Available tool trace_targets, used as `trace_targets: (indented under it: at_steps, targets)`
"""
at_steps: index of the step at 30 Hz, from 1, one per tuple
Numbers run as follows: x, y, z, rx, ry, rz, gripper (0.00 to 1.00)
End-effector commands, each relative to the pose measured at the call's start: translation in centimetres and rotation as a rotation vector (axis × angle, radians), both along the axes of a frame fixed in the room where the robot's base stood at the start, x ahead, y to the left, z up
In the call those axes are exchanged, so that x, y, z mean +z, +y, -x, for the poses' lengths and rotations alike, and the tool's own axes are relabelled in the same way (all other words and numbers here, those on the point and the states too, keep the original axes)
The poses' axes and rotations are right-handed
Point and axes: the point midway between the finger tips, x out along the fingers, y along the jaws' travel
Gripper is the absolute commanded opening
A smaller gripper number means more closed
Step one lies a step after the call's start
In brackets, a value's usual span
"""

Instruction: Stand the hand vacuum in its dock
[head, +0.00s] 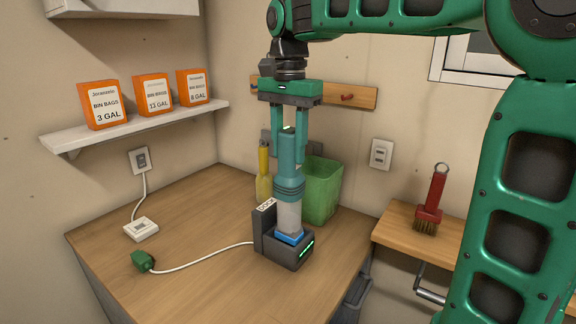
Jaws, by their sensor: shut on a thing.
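The hand vacuum (289,183) is upright, with a teal upper body, a pale clear lower part and a blue end. Its blue lower end is at the dark grey dock (284,254), inside or just over its front part; I cannot tell whether it is fully seated. The dock has a taller back labelled DOCK and a green light strip on its front. My gripper (289,149) points straight down and is shut on the vacuum's upper end, with a finger on each side.
A white cable runs from the dock to a green plug (141,261) on the counter (200,215). A green bin (322,190) and yellow bottle (264,176) stand close behind the vacuum. A red brush (431,203) is on the right ledge. The counter's left front is mostly clear.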

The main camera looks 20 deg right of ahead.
Motion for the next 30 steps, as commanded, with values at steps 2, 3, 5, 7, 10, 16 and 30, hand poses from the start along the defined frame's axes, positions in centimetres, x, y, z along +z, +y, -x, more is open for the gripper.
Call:
trace_targets:
  at_steps: [2,3,5,7,10,16,30]
  targets:
    - [-0.5,0.0,0.0,0.0,0.0,0.0,0.0]
    - [-1.0,0.0,0.1,0.0,0.001,0.0,0.0]
    - [-1.9,0.0,0.1,0.0,0.001,0.0,0.0]
    - [-2.8,0.0,0.1,-0.001,0.001,0.0,0.0]
    - [-3.8,0.0,0.1,-0.001,0.001,-0.001,0.0]
    - [-4.2,0.0,0.1,-0.001,-0.002,-0.001,0.0]
    - [-4.4,-0.1,0.1,-0.002,0.001,-0.001,0.55]
